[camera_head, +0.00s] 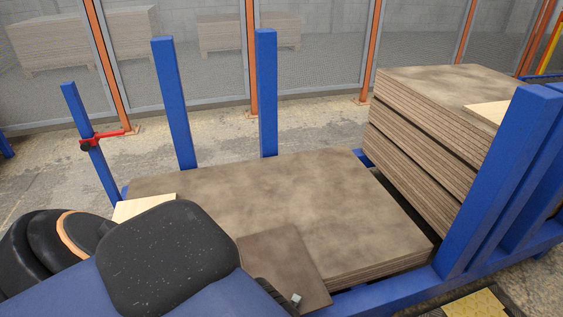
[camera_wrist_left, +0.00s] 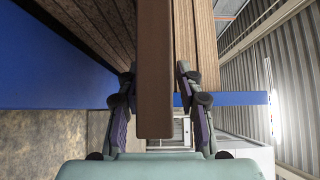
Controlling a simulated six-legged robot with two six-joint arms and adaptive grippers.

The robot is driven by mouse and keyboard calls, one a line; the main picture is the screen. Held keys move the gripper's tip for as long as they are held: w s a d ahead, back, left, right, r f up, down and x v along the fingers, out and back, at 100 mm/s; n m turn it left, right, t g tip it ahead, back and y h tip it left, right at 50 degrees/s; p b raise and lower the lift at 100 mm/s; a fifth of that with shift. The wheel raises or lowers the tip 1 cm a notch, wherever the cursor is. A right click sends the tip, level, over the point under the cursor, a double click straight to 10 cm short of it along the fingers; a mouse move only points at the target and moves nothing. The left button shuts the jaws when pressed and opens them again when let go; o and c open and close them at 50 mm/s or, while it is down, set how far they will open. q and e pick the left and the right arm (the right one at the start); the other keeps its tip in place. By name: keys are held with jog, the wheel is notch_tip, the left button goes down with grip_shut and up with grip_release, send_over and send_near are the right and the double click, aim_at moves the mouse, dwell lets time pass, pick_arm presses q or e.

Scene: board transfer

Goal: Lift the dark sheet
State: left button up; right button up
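The dark sheet (camera_head: 285,262) lies at the near right part of the wide board stack, darker than the boards beside it. My left arm hides its left part in the head view. My left gripper (camera_head: 284,299) is at the sheet's near edge, mostly hidden behind my arm. In the left wrist view the dark sheet (camera_wrist_left: 154,70) stands edge-on between the two fingers of the left gripper (camera_wrist_left: 156,72). The fingers are apart, with a narrow gap on each side of the sheet, so the gripper looks open around its edge. My right gripper is in neither view.
The board stack (camera_head: 260,195) lies between blue posts (camera_head: 173,105). A taller stack (camera_head: 425,88) stands at the right, with a pale board (camera_head: 488,110) on top. Another pale piece (camera_head: 144,206) lies at the left. A mesh fence (camera_head: 310,60) stands behind.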

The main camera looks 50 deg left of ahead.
pick_arm(q)
jog(key=shift+w, duration=0.15)
grip_shut()
dwell(0.4)
jog(key=shift+r, duration=0.1)
